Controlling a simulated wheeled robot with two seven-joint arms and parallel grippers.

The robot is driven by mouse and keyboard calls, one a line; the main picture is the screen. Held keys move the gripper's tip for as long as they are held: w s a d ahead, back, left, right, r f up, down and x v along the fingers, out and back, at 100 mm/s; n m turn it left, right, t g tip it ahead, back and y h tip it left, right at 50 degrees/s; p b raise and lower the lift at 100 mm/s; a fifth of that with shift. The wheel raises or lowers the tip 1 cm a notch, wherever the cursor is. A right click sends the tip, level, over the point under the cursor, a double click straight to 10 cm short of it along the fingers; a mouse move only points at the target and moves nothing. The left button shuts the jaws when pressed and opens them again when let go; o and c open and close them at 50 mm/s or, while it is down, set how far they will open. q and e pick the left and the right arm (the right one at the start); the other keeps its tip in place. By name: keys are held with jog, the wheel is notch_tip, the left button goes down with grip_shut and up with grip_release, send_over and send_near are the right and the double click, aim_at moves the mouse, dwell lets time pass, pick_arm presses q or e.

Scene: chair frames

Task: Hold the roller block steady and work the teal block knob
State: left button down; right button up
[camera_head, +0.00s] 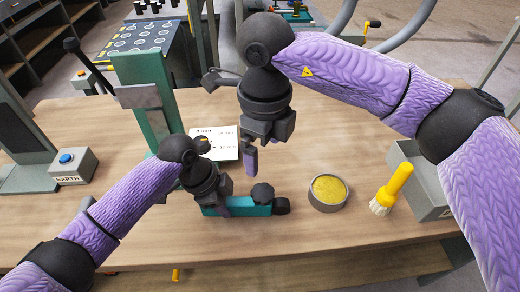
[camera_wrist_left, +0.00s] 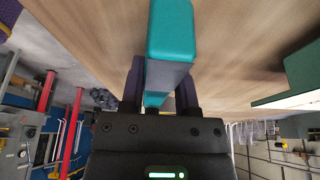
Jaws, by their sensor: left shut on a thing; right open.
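The teal roller block (camera_head: 252,210) lies on the wooden table near its front edge. It has a dark knob (camera_head: 262,193) on top and a black roller (camera_head: 282,205) at its right end. My left gripper (camera_head: 222,206) is shut on the left part of the block. In the left wrist view the teal block (camera_wrist_left: 171,35) sits between the dark fingers (camera_wrist_left: 160,88). The knob is not visible in the left wrist view.
A round tin with yellow contents (camera_head: 329,191), a yellow-handled brush (camera_head: 392,188) and a grey bin (camera_head: 432,195) stand to the right. A teal press column (camera_head: 147,95) and a white card (camera_head: 224,142) are behind. An EARTH button box (camera_head: 72,168) is left. The front-right tabletop is clear.

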pick_arm(q)
jog(key=shift+c, duration=1.4)
grip_release()
jog(key=v, duration=1.2)
jog(key=shift+f, duration=0.1)
